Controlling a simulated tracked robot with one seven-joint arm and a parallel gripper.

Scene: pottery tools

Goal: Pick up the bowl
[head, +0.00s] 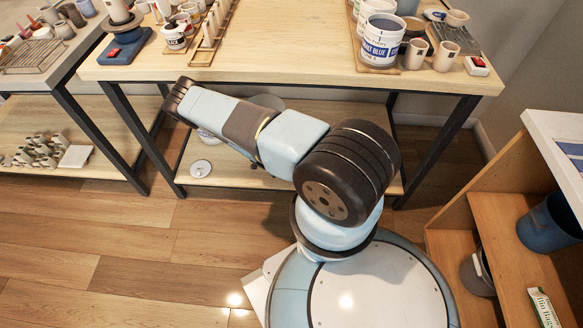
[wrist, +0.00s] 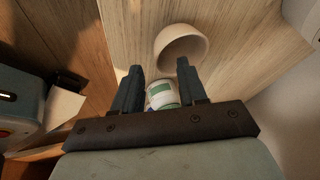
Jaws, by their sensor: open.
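A cream bowl (wrist: 181,47) shows in the wrist view on a pale wood surface, just beyond my fingertips and a little to the right. Its opening faces the lower left of the picture. My gripper (wrist: 158,70) is open, with nothing held and the bowl outside its jaws. A white jar with a green label (wrist: 162,95) shows between and behind the fingers, partly hidden. In the head view my arm reaches left in front of the table and hides part of the lower shelf. I cannot tell for sure which pale round shape there is the bowl.
The wooden table (head: 290,62) carries jars, cups and tools above my arm. Its lower shelf (head: 225,172) holds a small white lid (head: 200,168). A black table leg (head: 137,135) stands left of my arm. A shelf unit (head: 490,215) is at right. The floor at left is clear.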

